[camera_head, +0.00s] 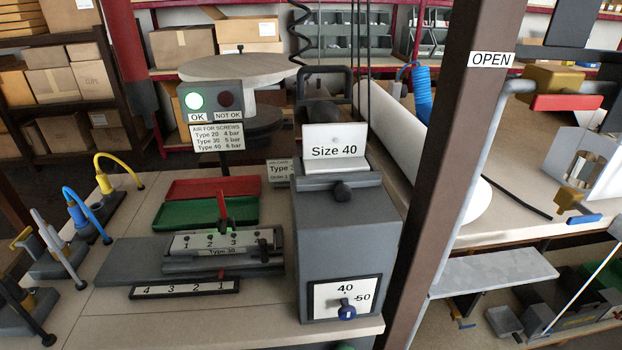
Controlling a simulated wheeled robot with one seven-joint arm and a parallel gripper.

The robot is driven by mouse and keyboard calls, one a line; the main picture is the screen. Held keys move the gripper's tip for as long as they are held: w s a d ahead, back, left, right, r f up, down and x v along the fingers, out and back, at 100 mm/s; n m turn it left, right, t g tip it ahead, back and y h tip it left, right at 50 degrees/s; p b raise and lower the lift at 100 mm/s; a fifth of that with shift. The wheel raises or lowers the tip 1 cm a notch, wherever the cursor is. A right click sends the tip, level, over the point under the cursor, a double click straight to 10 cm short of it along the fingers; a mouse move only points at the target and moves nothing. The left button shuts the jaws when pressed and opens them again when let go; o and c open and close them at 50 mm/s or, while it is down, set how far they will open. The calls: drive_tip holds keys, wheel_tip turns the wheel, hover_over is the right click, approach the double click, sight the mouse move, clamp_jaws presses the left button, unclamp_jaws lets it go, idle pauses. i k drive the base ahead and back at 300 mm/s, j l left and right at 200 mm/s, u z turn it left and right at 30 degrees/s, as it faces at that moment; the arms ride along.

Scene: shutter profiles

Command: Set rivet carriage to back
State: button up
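No part in view is labelled as the rivet carriage, so I cannot tell for sure which one it is. A light block (192,242) marked with numbers and "Type 30" sits on grey stepped rails (128,259) on the left bench. A strip reading "4 3 2 1" (184,289) lies in front. Right of it stands a grey box (345,240) with a "Size 40" sign (335,141) and a 40/50 dial (346,308). My gripper is not in view.
Red (213,187) and green (196,213) trays lie behind the rails. An indicator box (211,100) has its OK lamp lit green. Tools with blue and yellow hoses (118,168) stand at left. A brown post (462,150) separates the benches. A red handle (567,102) is at right.

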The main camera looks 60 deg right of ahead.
sight(343, 184)
drive_tip(key=i+j+z, duration=0.15)
drive_tip(key=j+z, duration=0.55)
drive_tip(key=j, duration=0.15)
drive_tip(key=i, duration=0.05)
